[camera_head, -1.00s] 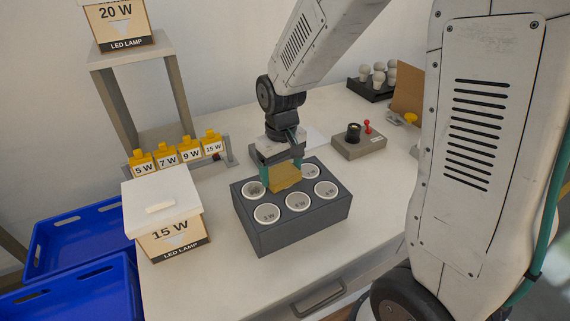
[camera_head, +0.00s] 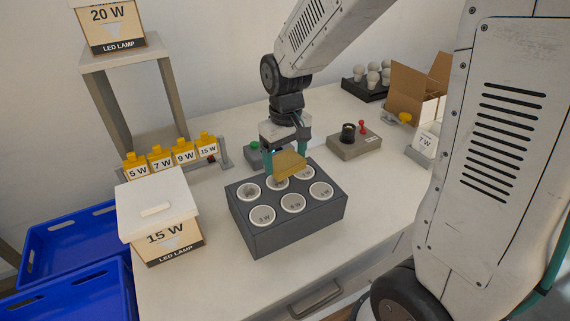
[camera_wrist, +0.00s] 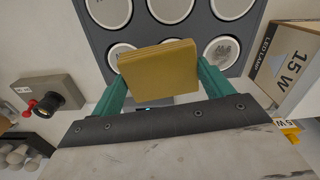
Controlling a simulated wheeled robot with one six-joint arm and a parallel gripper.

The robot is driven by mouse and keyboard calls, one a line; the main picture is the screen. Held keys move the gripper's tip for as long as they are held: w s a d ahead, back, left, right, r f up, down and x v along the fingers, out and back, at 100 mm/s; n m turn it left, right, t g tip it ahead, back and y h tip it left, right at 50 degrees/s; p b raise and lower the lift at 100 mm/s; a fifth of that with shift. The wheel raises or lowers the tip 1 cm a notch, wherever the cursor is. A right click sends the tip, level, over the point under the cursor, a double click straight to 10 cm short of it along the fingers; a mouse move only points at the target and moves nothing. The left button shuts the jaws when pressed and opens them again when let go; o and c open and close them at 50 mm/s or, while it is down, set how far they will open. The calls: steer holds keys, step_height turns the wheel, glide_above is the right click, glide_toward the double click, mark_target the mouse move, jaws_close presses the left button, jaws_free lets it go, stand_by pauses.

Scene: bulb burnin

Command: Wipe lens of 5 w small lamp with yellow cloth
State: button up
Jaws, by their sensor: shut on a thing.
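My gripper (camera_head: 286,160) is shut on the yellow cloth (camera_head: 290,164), a flat folded pad. It holds the cloth above the back row of a dark grey block (camera_head: 285,236). The block holds several small lamps with round white lenses facing up, such as the front middle one (camera_head: 292,203) and the front left one (camera_head: 262,216). The cloth partly covers the back middle lamp (camera_head: 275,184). In the wrist view the cloth (camera_wrist: 158,72) sits between the green fingers, and its contact with any lens cannot be told.
A 15 W box (camera_head: 160,215) stands left of the block, with yellow-topped 5, 7, 9 and 15 W packs (camera_head: 170,155) behind it. A grey device with a black socket (camera_head: 353,140), an open carton (camera_head: 413,90) and a bulb tray (camera_head: 366,88) lie back right. Blue crates (camera_head: 70,240) stand left.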

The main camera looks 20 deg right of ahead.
mark_target(286, 160)
steer(key=shift+r, duration=2.1)
